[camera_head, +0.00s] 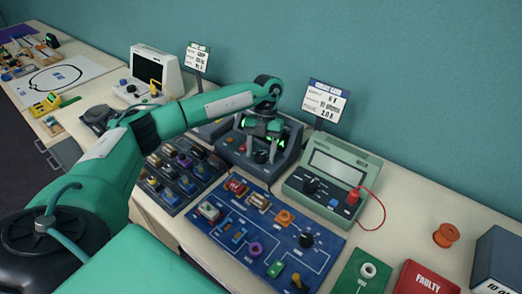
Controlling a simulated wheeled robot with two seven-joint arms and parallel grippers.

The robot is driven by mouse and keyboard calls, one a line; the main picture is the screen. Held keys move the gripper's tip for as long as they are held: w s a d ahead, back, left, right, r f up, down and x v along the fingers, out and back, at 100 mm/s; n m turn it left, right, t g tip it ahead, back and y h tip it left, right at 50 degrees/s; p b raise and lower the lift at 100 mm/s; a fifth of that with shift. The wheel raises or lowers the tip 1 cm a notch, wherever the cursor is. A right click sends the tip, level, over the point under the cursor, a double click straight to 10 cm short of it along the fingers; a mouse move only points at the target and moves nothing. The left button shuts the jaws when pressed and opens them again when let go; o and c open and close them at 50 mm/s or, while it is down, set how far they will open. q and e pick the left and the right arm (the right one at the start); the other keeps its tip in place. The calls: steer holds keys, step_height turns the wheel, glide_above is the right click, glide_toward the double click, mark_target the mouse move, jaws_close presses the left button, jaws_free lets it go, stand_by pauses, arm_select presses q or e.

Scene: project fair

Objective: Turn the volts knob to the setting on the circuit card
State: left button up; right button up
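A grey power supply unit (290,158) stands at the back of the bench, largely covered by my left gripper and wrist. Small knobs or terminals, one of them red (261,156), show on its front; their labels are too small to read, so I cannot tell which is the volts knob. My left gripper (261,152) points down over this unit with its two fingers apart; whether they touch a knob is unclear. The circuit card (326,103) stands upright behind, with lines that seem to read 6 V and 2.0 A. My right gripper is not in view.
A green meter (318,192) with a red lead stands right of the unit. A blue circuit board (225,222) and a dark component tray (172,197) lie in front. An orange spool (446,234) and a red FAULTY box (425,279) are at right.

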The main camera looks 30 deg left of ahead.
arm_select(q)
steer(key=b+v, duration=0.1)
steer(key=v, duration=1.3)
steer(key=shift+f, duration=0.15)
